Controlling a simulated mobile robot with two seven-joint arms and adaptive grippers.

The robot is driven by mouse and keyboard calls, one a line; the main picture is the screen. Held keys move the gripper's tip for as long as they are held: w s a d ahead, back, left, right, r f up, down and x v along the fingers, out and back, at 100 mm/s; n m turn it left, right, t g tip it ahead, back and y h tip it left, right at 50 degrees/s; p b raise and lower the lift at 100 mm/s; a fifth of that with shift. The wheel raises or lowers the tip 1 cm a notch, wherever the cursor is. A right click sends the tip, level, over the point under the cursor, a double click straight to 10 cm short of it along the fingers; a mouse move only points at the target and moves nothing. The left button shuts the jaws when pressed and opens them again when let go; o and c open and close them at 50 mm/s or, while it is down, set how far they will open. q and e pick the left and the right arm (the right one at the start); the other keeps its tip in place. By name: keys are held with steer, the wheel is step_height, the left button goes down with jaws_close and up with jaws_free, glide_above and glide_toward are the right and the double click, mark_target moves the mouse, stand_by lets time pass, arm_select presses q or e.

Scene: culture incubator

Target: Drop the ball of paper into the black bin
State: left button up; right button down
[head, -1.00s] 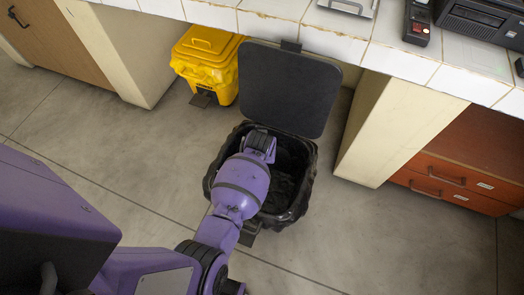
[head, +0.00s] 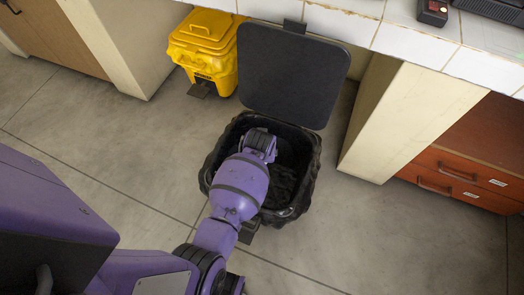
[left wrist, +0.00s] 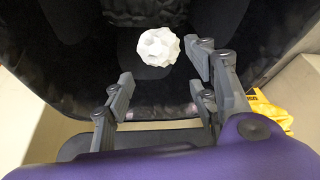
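The black bin (head: 306,185) stands on the floor, lined with a black bag, its lid (head: 290,75) raised upright at the back. My left arm reaches over its front rim; its gripper is hidden there in the head view. In the left wrist view my left gripper (left wrist: 158,72) has its fingers spread apart and nothing between them. The white crumpled ball of paper (left wrist: 158,47) shows just beyond the fingertips, apart from them, against the bin's dark inside (left wrist: 70,60). I cannot tell whether it is falling or resting. The right gripper is not in view.
A yellow pedal bin (head: 205,52) stands behind and left of the black bin. A white tiled counter (head: 410,42) runs above, with a pale support panel (head: 395,120) and red-brown drawers (head: 455,185) at right. The floor at left is clear.

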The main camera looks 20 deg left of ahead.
arm_select(q)
steer(key=shift+o, duration=0.6)
steer(key=v, duration=1.2)
